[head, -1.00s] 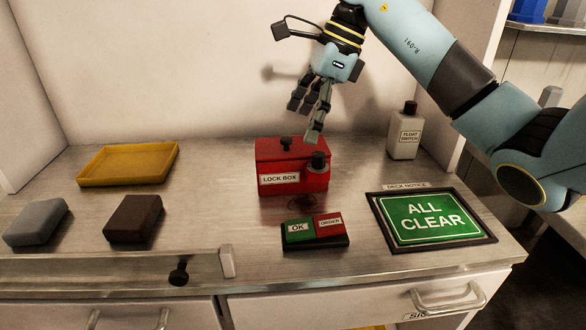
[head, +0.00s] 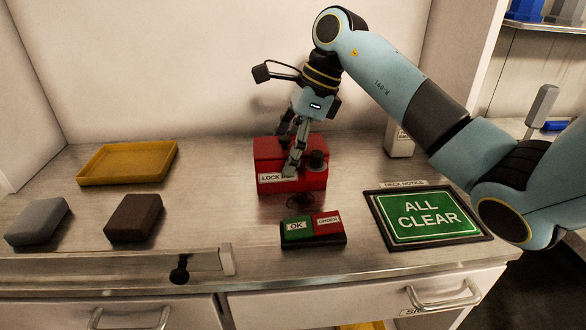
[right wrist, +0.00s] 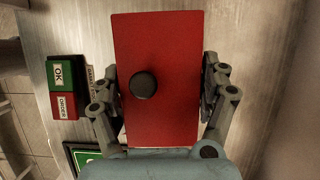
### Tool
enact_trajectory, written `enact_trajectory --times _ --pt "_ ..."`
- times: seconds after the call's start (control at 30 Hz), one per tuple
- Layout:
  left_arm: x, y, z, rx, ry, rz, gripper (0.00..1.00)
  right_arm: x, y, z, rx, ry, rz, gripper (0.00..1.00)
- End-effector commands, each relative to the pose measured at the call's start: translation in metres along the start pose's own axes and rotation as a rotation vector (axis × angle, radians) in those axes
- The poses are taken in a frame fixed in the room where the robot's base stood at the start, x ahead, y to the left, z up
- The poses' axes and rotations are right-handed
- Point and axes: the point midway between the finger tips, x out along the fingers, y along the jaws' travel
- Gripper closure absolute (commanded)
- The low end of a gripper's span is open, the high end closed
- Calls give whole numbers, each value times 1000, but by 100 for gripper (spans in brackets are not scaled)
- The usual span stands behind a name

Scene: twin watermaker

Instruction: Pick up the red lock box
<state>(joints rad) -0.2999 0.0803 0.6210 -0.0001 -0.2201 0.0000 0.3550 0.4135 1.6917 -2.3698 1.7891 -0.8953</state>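The red lock box (head: 265,150) stands upright on the metal counter, with a white label on its front face. In the right wrist view, its red lid (right wrist: 165,45) and round black knob are seen from above. My right gripper (head: 294,168) is lowered over the box; in the head view its fingers cover part of the front and label. In the right wrist view, my right gripper (right wrist: 162,100) has its fingers spread, one along each long side of the box. Contact with the sides cannot be made out. My left gripper is not in view.
The OK/ORDER button block (head: 313,240) is just in front. A framed ALL CLEAR sign (head: 470,236) lies right, a yellow tray (head: 110,180) left, and a white bottle (head: 399,143) stands behind my right arm.

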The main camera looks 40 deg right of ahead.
Motion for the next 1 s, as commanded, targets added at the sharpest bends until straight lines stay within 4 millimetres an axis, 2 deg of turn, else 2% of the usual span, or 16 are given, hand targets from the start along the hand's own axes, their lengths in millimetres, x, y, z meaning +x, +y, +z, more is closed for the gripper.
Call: enact_trajectory --times 0.03,0.4,0.47,0.77,1.0 --pt "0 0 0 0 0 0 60 0 0 0 0 0 0 31" --pt "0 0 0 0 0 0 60 0 0 0 0 0 0 79" --pt "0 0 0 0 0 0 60 -1 0 1 -1 -1 -2 85" --pt "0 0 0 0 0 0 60 -3 -1 1 -1 -1 -2 85" --pt "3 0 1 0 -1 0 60 -22 -1 10 -3 -2 -4 85"
